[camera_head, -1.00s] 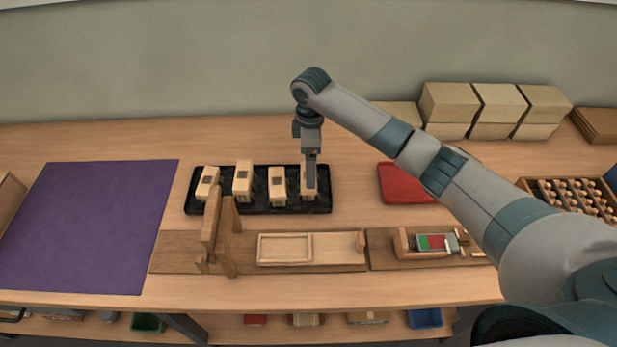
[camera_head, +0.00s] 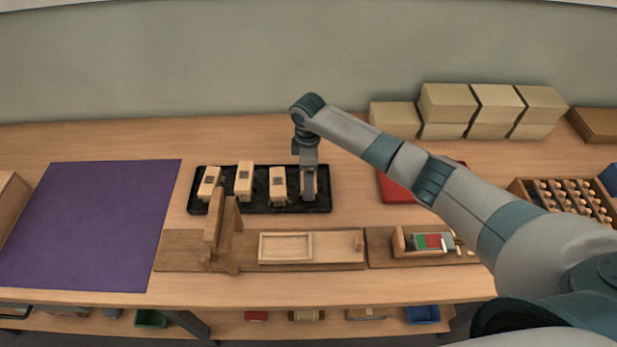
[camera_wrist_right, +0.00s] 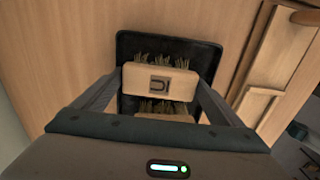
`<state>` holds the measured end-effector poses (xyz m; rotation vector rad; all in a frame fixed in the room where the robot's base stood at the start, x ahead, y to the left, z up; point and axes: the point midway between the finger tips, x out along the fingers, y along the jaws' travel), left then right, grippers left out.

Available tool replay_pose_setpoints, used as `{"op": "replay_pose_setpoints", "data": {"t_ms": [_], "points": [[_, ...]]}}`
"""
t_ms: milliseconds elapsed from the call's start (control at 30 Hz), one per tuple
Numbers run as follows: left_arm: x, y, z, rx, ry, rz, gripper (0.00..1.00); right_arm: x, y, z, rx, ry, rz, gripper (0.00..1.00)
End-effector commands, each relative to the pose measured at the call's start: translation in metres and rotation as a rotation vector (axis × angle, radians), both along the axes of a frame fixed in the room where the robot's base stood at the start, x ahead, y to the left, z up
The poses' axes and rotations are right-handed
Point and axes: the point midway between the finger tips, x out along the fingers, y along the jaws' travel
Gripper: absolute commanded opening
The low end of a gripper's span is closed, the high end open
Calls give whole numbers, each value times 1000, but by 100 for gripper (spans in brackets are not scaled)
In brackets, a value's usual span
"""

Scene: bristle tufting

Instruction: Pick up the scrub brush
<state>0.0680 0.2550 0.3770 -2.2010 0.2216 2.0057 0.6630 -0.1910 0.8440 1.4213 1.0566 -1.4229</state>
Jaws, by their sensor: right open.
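Three pale wooden scrub brushes (camera_head: 277,184) show on a black tray (camera_head: 259,208) in the head view. My right gripper (camera_head: 309,195) is lowered over the tray's right end, where it hides a fourth brush. In the right wrist view, a brush block with a dark square mark (camera_wrist_right: 160,82) and bristle tufts lies between the two fingers of my right gripper (camera_wrist_right: 160,76). The fingers stand open on either side of it; contact cannot be told. My left gripper is out of view.
A wooden upright fixture (camera_head: 222,232) stands in front of the tray. A wooden board with a shallow frame (camera_head: 285,247) lies near the front edge.

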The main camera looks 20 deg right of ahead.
Motion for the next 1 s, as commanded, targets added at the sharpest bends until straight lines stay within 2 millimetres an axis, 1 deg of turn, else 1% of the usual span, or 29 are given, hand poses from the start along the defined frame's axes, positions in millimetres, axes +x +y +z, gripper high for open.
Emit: {"op": "replay_pose_setpoints", "data": {"t_ms": [100,200,600,667,700,733,1000], "points": [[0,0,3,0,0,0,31,0,0,-8,0,0,0,91],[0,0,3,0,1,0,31,0,0,-11,0,-1,0,91],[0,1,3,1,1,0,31,0,0,-10,0,-1,0,91],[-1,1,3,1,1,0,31,0,0,-10,0,-1,0,76],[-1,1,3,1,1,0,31,0,0,-10,0,-1,0,67],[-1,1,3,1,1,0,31,0,0,-10,0,-1,0,61],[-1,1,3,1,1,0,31,0,0,-10,-1,-2,0,61]]}}
